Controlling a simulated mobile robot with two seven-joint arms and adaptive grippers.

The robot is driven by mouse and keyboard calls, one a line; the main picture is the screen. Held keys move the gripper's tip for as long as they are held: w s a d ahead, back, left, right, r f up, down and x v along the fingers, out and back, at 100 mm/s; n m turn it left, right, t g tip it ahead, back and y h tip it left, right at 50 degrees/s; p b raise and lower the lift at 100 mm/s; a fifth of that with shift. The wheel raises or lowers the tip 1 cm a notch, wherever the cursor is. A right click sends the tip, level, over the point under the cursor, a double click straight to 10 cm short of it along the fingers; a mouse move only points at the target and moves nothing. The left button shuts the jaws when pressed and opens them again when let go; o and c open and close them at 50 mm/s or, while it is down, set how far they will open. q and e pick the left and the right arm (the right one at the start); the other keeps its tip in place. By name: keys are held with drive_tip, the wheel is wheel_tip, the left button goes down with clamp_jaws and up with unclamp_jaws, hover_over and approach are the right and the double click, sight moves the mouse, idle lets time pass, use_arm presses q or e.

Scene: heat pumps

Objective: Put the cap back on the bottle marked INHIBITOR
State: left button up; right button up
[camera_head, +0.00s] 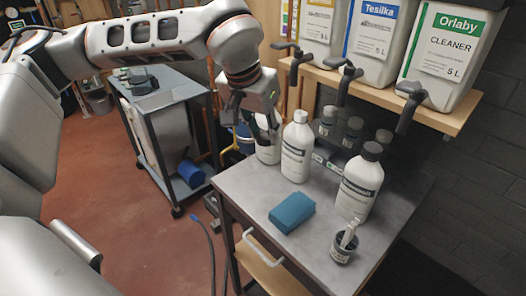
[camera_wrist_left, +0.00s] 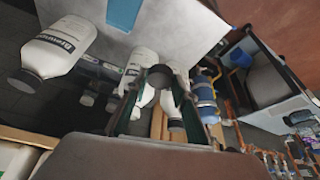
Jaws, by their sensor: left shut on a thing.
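Three white bottles with dark label bands stand on the grey bench top; their words are too small to read. The middle bottle (camera_head: 296,152) shows a white top with no dark cap. The right bottle (camera_head: 359,185) wears a black cap; it also shows in the left wrist view (camera_wrist_left: 62,45). The left bottle (camera_head: 268,153) is partly hidden by my left gripper (camera_head: 254,118), which is over its upper part, left of the middle bottle. In the left wrist view, a round dark cap (camera_wrist_left: 160,77) sits between the fingertips of my left gripper, which is shut on it. My right gripper is out of view.
A blue cloth or block (camera_head: 292,212) lies at the bench's front. A small dark cup (camera_head: 344,248) holding a white tool stands at the right. Dark-capped small bottles (camera_head: 352,132) stand behind. Large canisters (camera_head: 449,50) with black taps overhang on a shelf. A grey cart (camera_head: 160,100) stands left.

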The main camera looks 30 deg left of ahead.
use_arm(q)
drive_tip(key=shift+r, duration=1.35)
drive_tip(key=s+d+f, duration=0.1)
drive_tip(key=s+f, duration=0.5)
drive_tip(key=shift+d+f, duration=0.2)
drive_tip(key=shift+d, duration=0.05)
